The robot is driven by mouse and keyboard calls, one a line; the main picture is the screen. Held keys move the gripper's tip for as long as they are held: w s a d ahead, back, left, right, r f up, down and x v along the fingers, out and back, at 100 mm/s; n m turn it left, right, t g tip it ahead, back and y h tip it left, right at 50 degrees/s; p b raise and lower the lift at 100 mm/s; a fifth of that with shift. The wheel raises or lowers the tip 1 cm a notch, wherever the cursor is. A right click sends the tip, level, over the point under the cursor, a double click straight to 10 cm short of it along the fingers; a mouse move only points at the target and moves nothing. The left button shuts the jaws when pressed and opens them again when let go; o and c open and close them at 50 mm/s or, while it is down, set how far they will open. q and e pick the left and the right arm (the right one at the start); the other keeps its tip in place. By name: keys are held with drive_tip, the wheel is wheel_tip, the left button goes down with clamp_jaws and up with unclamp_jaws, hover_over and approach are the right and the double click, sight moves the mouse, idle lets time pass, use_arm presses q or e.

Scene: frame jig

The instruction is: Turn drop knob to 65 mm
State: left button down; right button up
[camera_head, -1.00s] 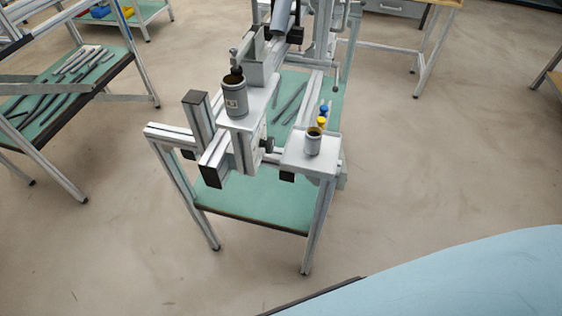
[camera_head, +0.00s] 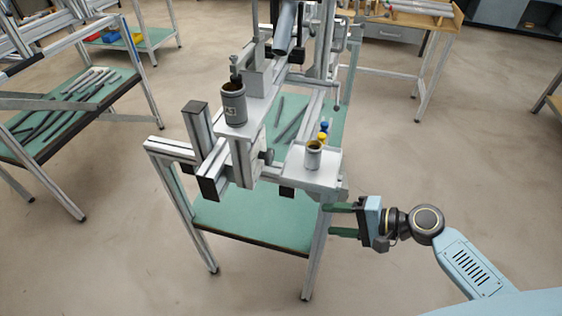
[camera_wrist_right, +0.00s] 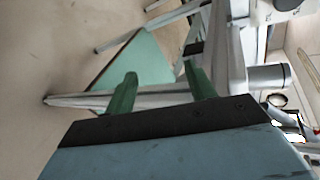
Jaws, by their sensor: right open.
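The frame jig (camera_head: 208,170) stands in the middle of the head view, built of light metal profiles. A small dark knob (camera_head: 268,156) sits on its front, right of the upright block below the large grey cup; I cannot read any scale, nor tell for sure that it is the drop knob. My right gripper (camera_head: 330,219) is open and empty, its green fingers pointing left at the jig's front right leg, below the small white shelf. The wrist view shows the two fingers (camera_wrist_right: 160,75) apart with nothing between them. My left gripper is not in view.
A large grey cup (camera_head: 233,104) stands on the jig's upper plate. A smaller cup (camera_head: 313,155) stands on the white shelf (camera_head: 299,178), with blue and yellow pieces behind it. A rack with rods (camera_head: 60,110) is at left. The floor in front is clear.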

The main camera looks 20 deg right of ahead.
wheel_tip(320, 180, up, 6)
drive_tip(key=a+y, duration=0.2)
drive_tip(key=m+t+y, duration=0.2)
drive_tip(key=m+y, duration=0.1)
approach(272, 157)
drive_tip(key=p+x, duration=0.1)
drive_tip(key=x, duration=0.7)
drive_tip(key=shift+w+f+p, duration=0.1)
drive_tip(key=shift+p, duration=0.2)
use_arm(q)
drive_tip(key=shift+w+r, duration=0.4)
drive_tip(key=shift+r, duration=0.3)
use_arm(e)
drive_tip(key=shift+n, duration=0.3)
drive_tip(key=c, duration=0.9)
